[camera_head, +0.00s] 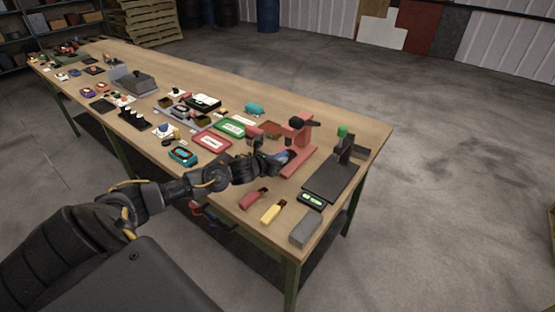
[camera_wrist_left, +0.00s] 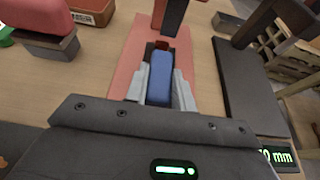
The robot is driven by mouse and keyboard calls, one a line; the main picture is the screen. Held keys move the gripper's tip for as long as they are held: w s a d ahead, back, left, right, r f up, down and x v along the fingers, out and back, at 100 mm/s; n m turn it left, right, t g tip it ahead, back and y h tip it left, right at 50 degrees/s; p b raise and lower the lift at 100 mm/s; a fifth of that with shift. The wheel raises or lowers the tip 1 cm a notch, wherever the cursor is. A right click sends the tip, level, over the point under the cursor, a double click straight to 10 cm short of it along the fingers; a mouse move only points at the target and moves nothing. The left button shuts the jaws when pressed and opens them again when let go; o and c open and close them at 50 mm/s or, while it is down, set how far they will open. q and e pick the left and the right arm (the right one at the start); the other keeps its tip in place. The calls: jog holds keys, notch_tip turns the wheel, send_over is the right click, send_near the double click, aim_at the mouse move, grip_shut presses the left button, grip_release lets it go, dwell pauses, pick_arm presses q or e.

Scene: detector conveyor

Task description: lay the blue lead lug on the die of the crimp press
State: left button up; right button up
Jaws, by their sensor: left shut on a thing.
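The blue lead lug (camera_wrist_left: 159,78) is between the fingers of my left gripper (camera_wrist_left: 160,90) in the left wrist view. The gripper is shut on it. The red crimp press (camera_wrist_left: 135,55) is just beyond; its red base plate lies under and ahead of the fingers. A dark press part (camera_wrist_left: 172,15) hangs over the far end of the lug. In the head view the press (camera_head: 298,140) stands near the right end of the table, with my left gripper (camera_head: 284,157) at its near side. The die is mostly hidden, and I cannot tell whether the lug touches it. My right gripper is not in view.
A dark stand with a green top (camera_head: 343,132) and flat plate is right of the press. A red-handled item (camera_head: 253,198), a yellow one (camera_head: 273,211) and a grey block (camera_head: 306,230) lie at the near edge. Red (camera_head: 212,141) and green trays lie left.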

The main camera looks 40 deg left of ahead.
pick_arm(q)
jog(key=shift+f, duration=0.15)
jog(key=o, duration=1)
jog(key=shift+o, duration=0.2)
jog(key=b+v, duration=0.2)
jog(key=v, duration=0.7)
jog(key=shift+s+f, duration=0.1)
jog(key=shift+s, duration=0.1)
jog(key=shift+b+v, duration=0.3)
jog(key=shift+v, duration=0.5)
jog(key=shift+w, duration=0.1)
